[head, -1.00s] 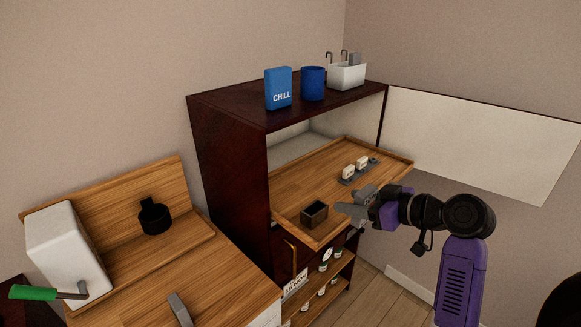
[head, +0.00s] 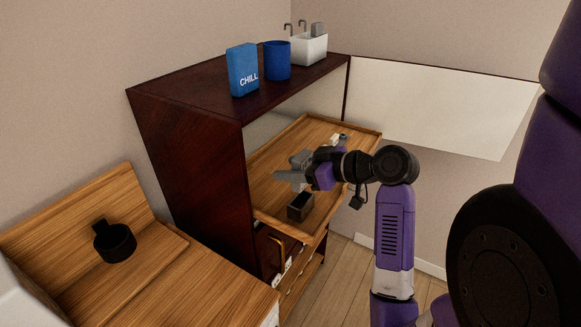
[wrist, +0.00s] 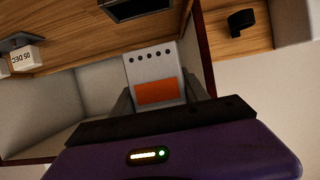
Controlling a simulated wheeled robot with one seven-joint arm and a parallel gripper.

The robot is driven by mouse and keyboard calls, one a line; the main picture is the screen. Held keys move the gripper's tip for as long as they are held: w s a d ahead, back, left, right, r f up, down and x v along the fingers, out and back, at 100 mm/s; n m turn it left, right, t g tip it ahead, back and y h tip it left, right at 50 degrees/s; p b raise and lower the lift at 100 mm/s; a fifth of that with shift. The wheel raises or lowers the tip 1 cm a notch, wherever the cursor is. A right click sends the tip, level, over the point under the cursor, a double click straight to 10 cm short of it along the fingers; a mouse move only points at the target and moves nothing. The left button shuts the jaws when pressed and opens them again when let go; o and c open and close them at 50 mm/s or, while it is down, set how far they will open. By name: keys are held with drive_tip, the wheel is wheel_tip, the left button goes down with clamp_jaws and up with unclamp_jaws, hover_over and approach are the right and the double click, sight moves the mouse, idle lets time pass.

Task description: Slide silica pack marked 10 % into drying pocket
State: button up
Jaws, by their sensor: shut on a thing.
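My gripper (wrist: 160,98) is shut on a white pack (wrist: 155,60) with an orange panel and a row of dark holes. No 10 % marking is readable on its visible face. In the head view my gripper (head: 286,176) is over the wooden tray, to the left of and above a small dark open-topped box (head: 300,207), which looks like the drying pocket. The box (wrist: 136,6) also shows at the top of the wrist view, apart from the pack. Another white pack (wrist: 25,59) with dark lettering lies at the left of the wrist view.
The raised-rim tray (head: 350,135) sits in a dark cabinet (head: 180,150). A blue CHILL pack (head: 242,70), blue cup (head: 277,60) and white bin (head: 308,48) stand on top.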

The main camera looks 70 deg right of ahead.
sight(292, 190)
drive_tip(key=shift+f+b, duration=1.65)
drive_tip(key=shift+f, duration=0.45)
drive_tip(key=shift+f+b, duration=1.35)
drive_tip(key=shift+f, duration=0.55)
drive_tip(key=o, duration=1.2)
drive_tip(key=shift+s, duration=0.1)
drive_tip(key=shift+o, duration=0.2)
drive_tip(key=shift+r+p, duration=0.65)
drive_tip(key=c, duration=1.2)
drive_tip(key=shift+f, duration=0.15)
drive_tip(key=shift+c, duration=0.2)
